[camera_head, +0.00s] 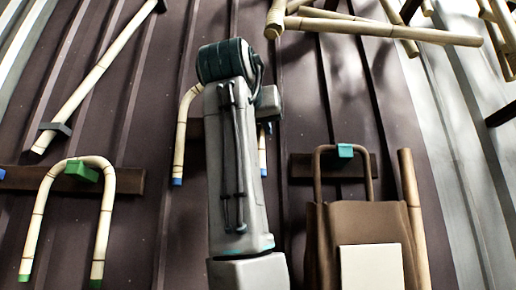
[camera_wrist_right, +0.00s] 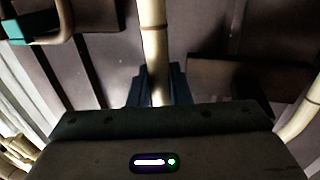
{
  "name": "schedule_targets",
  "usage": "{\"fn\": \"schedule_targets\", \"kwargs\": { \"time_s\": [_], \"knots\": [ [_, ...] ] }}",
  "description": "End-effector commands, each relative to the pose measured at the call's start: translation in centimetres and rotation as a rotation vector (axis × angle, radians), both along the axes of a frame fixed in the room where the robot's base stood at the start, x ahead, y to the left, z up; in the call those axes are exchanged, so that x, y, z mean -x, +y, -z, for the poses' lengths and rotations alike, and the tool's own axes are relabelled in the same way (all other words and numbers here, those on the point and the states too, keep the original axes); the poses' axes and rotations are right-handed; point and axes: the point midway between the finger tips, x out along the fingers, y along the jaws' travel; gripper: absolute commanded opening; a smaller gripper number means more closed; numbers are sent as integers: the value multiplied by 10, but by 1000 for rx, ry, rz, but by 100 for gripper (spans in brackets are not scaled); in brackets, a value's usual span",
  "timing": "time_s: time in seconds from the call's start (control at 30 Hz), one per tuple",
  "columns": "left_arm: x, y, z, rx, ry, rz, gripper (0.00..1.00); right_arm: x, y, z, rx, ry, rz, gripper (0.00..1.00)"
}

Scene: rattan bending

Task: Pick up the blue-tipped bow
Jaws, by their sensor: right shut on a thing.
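The blue-tipped bow (camera_head: 181,130) is a pale bent cane against the dark slatted surface. Its two legs show on either side of my right arm, with blue ends, and the arm hides its top bend. My right gripper (camera_wrist_right: 158,88) shows in the right wrist view, with its dark blue fingers shut on a pale cane of the bow (camera_wrist_right: 153,40). In the head view its fingers are hidden behind the arm. My left gripper is not in view.
A green-tipped bow (camera_head: 108,210) hangs at left under a green clip (camera_head: 81,171). Loose canes (camera_head: 375,29) lie at top right.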

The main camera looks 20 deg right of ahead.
Motion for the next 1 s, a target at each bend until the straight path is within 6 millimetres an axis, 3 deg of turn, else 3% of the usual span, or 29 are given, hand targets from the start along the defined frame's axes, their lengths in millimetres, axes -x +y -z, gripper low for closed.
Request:
{"fn": "schedule_targets", "kwargs": {
  "time_s": [0.03,0.27,0.6,0.8,1.0],
  "knots": [
    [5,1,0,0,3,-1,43,2,-1,-17,2,0,1,0],
    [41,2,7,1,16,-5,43,1,0,-72,2,1,1,0],
    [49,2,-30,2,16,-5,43,1,0,-153,0,1,1,0],
    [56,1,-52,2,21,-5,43,0,0,-187,1,1,-1,0],
    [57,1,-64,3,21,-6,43,0,0,-204,0,0,-2,0]
  ]
}}
